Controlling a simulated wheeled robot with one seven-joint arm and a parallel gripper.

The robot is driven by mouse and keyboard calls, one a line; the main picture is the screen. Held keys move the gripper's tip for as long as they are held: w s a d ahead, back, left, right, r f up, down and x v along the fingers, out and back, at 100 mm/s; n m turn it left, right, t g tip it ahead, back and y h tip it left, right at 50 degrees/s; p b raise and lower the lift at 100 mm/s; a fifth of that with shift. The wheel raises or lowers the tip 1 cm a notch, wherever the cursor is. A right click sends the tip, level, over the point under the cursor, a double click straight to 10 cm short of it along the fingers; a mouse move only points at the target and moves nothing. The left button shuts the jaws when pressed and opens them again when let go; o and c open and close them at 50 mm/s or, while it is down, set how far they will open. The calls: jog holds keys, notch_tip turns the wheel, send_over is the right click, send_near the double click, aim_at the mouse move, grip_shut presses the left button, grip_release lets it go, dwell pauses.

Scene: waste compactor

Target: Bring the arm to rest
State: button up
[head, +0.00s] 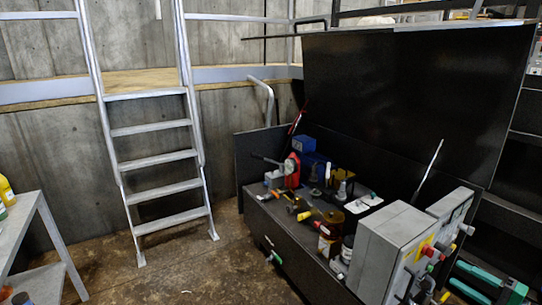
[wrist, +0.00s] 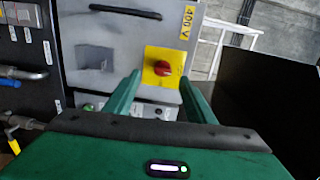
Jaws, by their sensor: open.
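My gripper (wrist: 160,82) is green, and its two fingers stand apart with nothing held between them. In the head view my gripper (head: 456,275) shows at the bottom right, its fingers pointing left towards the grey control boxes. In the wrist view a red rotary knob on a yellow plate (wrist: 162,68) lies ahead, seen between the fingertips. It is on the front of a grey cabinet (wrist: 110,50) marked 400 V. I cannot tell the exact gap between fingertips and knob. Most of my arm is out of view.
A black bench (head: 290,245) carries tools and small bottles under a raised black lid (head: 410,95). Grey electrical boxes (head: 395,250) stand at its right end. A metal ladder (head: 155,160) leans at the back and a grey table (head: 25,230) stands left. Open floor lies between them.

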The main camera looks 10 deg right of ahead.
jog(key=a+r+n+g, duration=0.4)
jog(key=a+n+g, duration=0.2)
jog(key=a+g, duration=0.75)
jog(key=s+a+r+g+h, duration=0.2)
jog(key=s+a+r+h, duration=0.5)
jog(key=s+a+r, duration=0.7)
jog(key=s+r, duration=0.3)
jog(key=s, duration=0.1)
jog(key=shift+a+r+n, duration=0.15)
jog(key=shift+n, duration=0.15)
